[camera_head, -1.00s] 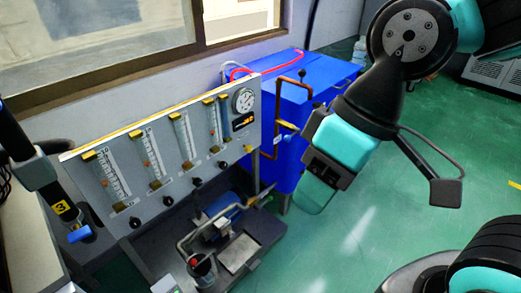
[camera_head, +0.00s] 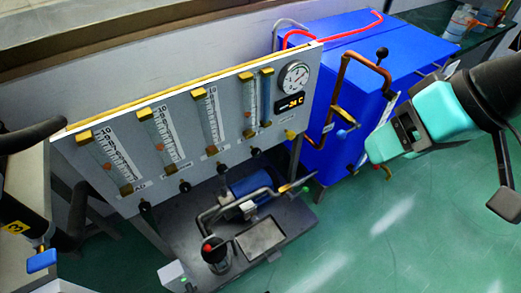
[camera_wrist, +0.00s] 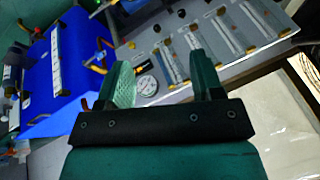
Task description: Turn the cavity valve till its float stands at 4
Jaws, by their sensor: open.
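The grey flowmeter panel (camera_head: 185,180) stands at the left of the head view, tilted in the picture. It carries several clear tubes with scales; orange floats show in them, such as the one in the leftmost tube (camera_head: 107,148). Small black valve knobs sit along the panel's lower edge, such as a middle one (camera_head: 185,187). Labels are too small to read, so I cannot tell which is the cavity valve. My gripper (camera_head: 372,152) is right of the panel, apart from it. In the wrist view its two fingers (camera_wrist: 163,75) are spread and empty, with the panel beyond.
A round gauge (camera_head: 293,76) and orange display (camera_head: 290,103) are at the panel's right end. A blue cabinet (camera_head: 350,75) with copper pipe (camera_head: 340,95) stands right of it. A pump (camera_head: 250,187) sits below. Green floor is open at lower right.

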